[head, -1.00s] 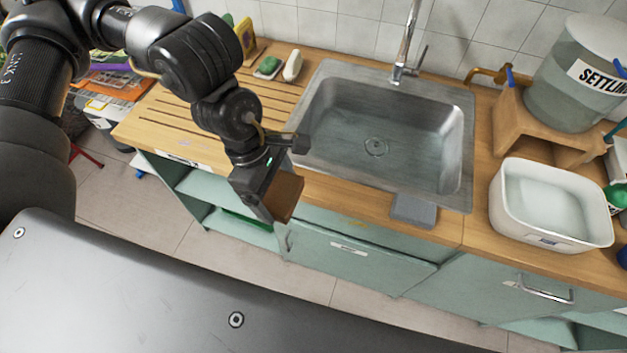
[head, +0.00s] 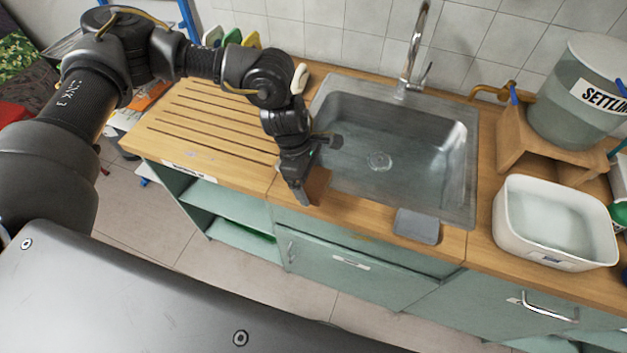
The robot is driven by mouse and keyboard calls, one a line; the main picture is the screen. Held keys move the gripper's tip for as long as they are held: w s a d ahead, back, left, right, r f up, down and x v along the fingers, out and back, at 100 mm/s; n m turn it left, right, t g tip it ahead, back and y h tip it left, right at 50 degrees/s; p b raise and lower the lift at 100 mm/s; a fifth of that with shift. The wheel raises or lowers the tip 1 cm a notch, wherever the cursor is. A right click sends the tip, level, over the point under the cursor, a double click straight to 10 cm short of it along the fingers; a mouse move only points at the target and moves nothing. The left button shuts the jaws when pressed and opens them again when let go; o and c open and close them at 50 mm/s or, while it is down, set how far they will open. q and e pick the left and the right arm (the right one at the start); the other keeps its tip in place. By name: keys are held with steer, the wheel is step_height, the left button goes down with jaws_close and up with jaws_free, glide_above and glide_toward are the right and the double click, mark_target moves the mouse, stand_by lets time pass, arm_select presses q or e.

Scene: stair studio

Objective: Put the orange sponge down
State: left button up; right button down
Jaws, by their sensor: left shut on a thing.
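The orange sponge (head: 319,184) shows as a small brown-orange block at the fingers of my left gripper (head: 307,192). My left gripper is shut on it, pointing down, over the front strip of the wooden counter (head: 352,208) near the sink's front left corner. Most of the sponge is hidden behind the fingers. I cannot tell whether the sponge touches the counter. My right gripper is not in view.
The steel sink (head: 455,150) lies right of the gripper, with a grey pad (head: 417,226) at its front edge. A slatted drainboard (head: 200,125) is to the left. A white basin (head: 508,232) and a water container (head: 573,105) stand at the right.

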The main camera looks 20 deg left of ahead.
mark_target(313, 187)
arm_select(q)
steer(key=shift+w+d+f, duration=0.1)
steer(key=shift+w+f, duration=0.45)
steer(key=shift+f, duration=0.15)
steer(key=f+p, duration=0.1)
steer(key=f, duration=0.2)
steer(key=shift+w+f, duration=0.2)
steer(key=shift+s, duration=0.1)
steer(key=shift+f+b, duration=0.5)
steer(key=shift+b, duration=0.05)
steer(key=o, duration=0.9)
steer(key=shift+r, duration=0.1)
